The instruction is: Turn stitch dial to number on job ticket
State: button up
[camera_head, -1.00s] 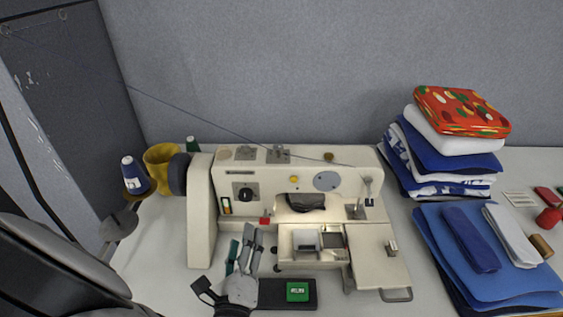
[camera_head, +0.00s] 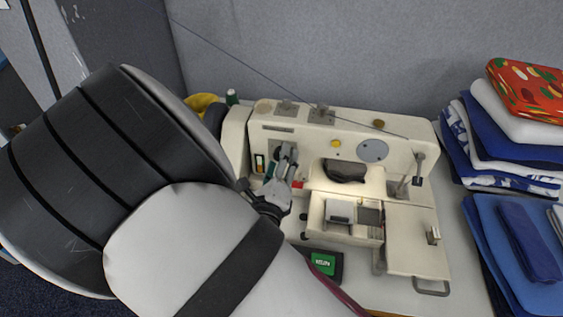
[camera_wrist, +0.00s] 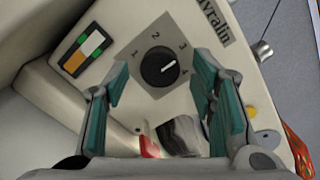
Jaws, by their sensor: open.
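The stitch dial (camera_wrist: 160,68) is a round black knob with a white pointer on a grey plate, marked 1, 2, 3 and 4. The pointer aims to the right in the wrist view, between 3 and 4. My gripper (camera_wrist: 160,80) is open, its teal-padded fingers on either side of the dial's lower part in that view; I cannot tell whether they touch it. In the head view my gripper (camera_head: 286,164) is at the front of the sewing machine (camera_head: 395,160) and largely hides the dial. I cannot make out a readable job ticket.
An orange, white and green panel (camera_wrist: 86,50) is beside the dial. A red lever (camera_wrist: 149,145) is below it. A green box (camera_head: 323,263) lies in front of the machine. Folded cloth (camera_head: 515,115) is stacked at the right. A thread runs above the machine.

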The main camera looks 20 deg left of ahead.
jog(key=shift+w+a, duration=0.1)
jog(key=shift+w, duration=0.2)
jog(key=c, duration=1.1)
jog(key=shift+c, duration=0.2)
jog(key=shift+m, duration=0.3)
jog(key=shift+f+m+b, duration=0.1)
jog(key=shift+m+b, duration=4.95)
jog(key=shift+m, duration=0.65)
